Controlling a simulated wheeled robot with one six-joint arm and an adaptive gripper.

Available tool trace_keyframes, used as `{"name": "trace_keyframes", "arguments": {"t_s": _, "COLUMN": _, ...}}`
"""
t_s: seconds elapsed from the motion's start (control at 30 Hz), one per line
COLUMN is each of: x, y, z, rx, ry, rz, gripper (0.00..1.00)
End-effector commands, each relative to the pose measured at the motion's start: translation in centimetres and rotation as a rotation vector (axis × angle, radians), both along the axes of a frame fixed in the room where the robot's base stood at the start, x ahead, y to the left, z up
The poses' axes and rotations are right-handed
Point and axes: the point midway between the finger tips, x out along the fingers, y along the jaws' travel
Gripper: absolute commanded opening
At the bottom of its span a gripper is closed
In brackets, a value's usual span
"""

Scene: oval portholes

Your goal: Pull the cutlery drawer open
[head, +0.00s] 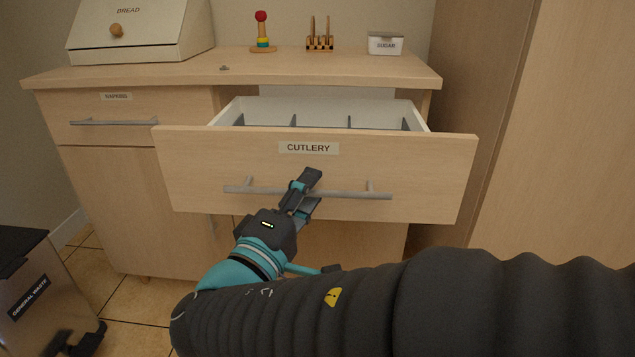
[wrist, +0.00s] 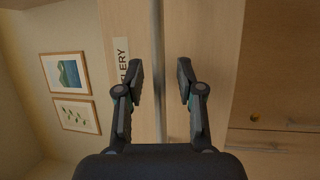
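The drawer labelled CUTLERY (head: 400,165) stands well out from the cabinet. Its white inside and several grey dividers show behind the front; the part I see looks empty. Its grey bar handle (head: 350,194) runs across the front below the label. My gripper (head: 307,192) is at the handle, a little right of the bar's left post. In the wrist view my gripper (wrist: 160,68) has its two fingers apart, one on each side of the handle bar (wrist: 157,35). A gap shows between the bar and each finger.
A closed drawer labelled NAPKINS (head: 105,112) is on the left. The counter (head: 290,66) holds a bread box (head: 140,35), a stacking toy (head: 262,35), a toast rack (head: 320,38) and a sugar box (head: 385,43). A general waste bin (head: 30,290) stands at lower left. A tall cabinet (head: 560,130) is at right.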

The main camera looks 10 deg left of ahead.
Motion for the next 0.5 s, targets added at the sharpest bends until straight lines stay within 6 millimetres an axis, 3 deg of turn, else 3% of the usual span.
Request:
{"name": "trace_keyframes", "arguments": {"t_s": 0.23, "x": -1.4, "y": 0.6, "z": -0.3, "rx": 0.000, "ry": 0.000, "rz": 0.004, "gripper": 0.37}}
{"name": "trace_keyframes", "arguments": {"t_s": 0.5, "x": -5.6, "y": 2.0, "z": -1.1, "rx": 0.000, "ry": 0.000, "rz": 0.006, "gripper": 0.37}}
